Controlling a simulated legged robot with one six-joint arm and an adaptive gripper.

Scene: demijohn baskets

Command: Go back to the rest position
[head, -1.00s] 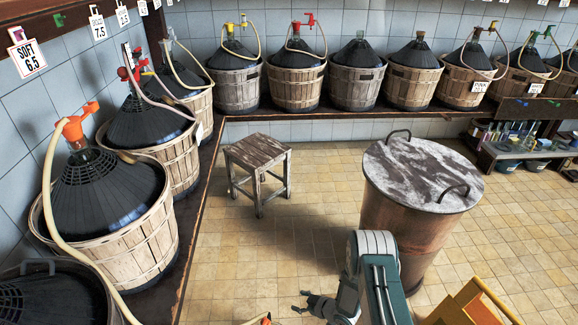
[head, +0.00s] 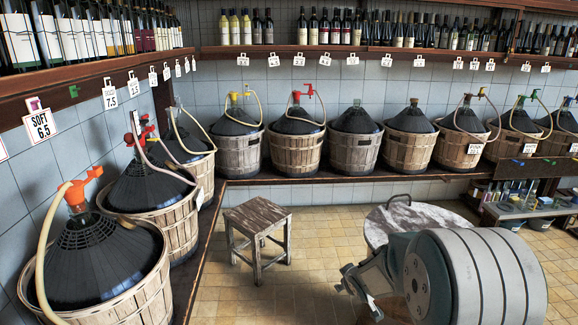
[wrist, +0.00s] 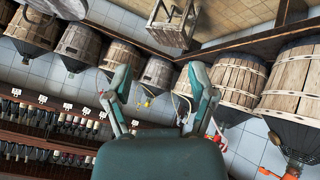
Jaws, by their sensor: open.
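My gripper (wrist: 158,85) is in the lower middle of the wrist view, its two green-grey fingers spread apart with nothing between them. In the head view, my arm fills the lower right, with a large grey rounded joint close to the camera. Part of the gripper shows left of that joint, low in front of the round drum, and the joint hides the rest.
Demijohns in wooden baskets (head: 240,153) line the back ledge and the left ledge (head: 183,275). A wooden stool (head: 258,222) stands on the tiled floor. Bottle shelves (head: 330,50) run above.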

